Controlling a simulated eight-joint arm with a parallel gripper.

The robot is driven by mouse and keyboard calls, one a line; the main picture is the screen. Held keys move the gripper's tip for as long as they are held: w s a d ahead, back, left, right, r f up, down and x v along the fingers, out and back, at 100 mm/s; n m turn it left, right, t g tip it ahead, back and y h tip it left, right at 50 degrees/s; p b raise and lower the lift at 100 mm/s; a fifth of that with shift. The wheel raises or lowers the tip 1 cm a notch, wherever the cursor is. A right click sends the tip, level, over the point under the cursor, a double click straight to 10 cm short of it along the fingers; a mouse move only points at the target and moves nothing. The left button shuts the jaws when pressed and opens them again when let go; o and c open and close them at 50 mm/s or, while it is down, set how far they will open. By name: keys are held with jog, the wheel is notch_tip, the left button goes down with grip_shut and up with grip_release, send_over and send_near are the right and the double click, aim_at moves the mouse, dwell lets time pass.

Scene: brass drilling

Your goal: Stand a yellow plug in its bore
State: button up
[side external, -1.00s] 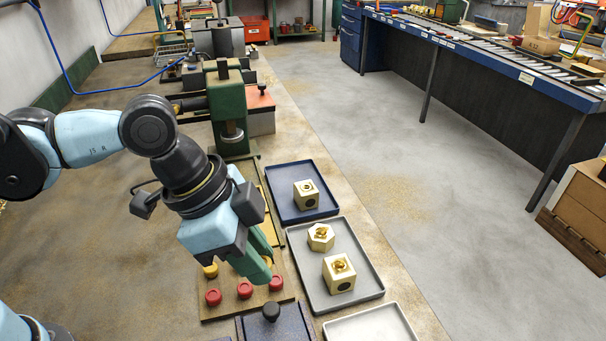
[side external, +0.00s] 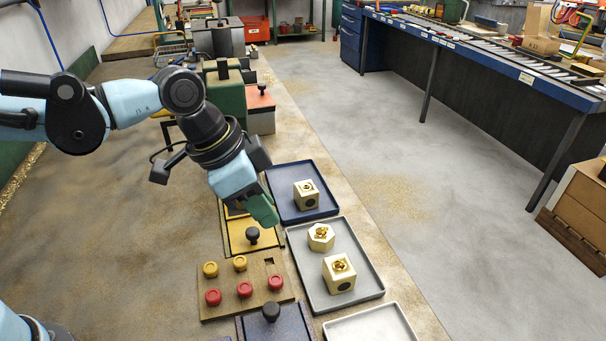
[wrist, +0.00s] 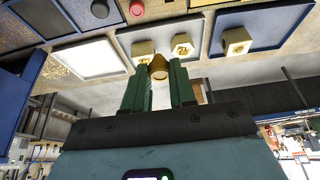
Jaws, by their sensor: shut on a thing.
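My gripper (side external: 264,212) is raised beside the blue tray, its green fingers shut on a yellow plug. The held plug (wrist: 158,68) shows between the fingertips in the wrist view; the side view hides it. Two other yellow plugs (side external: 210,269) (side external: 240,263) sit in the wooden board, beside an empty dark recess (side external: 268,261). A cream block (side external: 306,195) with a dark side hole and brass shavings on top stands in the blue tray (side external: 283,182). A hexagonal block (side external: 321,238) and a square block (side external: 340,274), both topped with shavings, stand in the grey tray (side external: 318,296).
Several red plugs (side external: 245,289) sit in the wooden board (side external: 232,302). Black knobs stand on a yellow panel (side external: 253,235) and a dark blue box (side external: 271,312). A pale tray (side external: 370,326) is at the front. A green machine (side external: 228,98) stands behind my gripper.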

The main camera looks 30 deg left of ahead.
jog(key=w+a+f+n+t+y, duration=0.1)
jog(key=w+a+f+n+y, duration=0.15)
jog(key=w+a+n, duration=0.75)
jog(key=shift+w+a+f+m+h, duration=0.1)
jog(key=shift+w+a+f+m, duration=0.3)
jog(key=shift+a+f+m, duration=0.4)
jog(key=shift+w+a+f+m+h, duration=0.1)
jog(key=shift+w+a+f+m, duration=0.4)
jog(key=shift+a+f, duration=0.65)
jog(key=shift+w+a+f+m+h, duration=0.1)
jog(key=shift+w+a+f+m, duration=0.2)
jog(key=shift+a+f+m, duration=0.65)
jog(key=shift+d+f+n, duration=0.25)
jog(key=shift+d+f, duration=0.1)
jog(key=shift+f, duration=0.5)
dwell(0.3)
jog(key=o, duration=1.4)
jog(key=shift+c, duration=0.2)
notch_tip(320, 180, up, 7)
dwell(0.5)
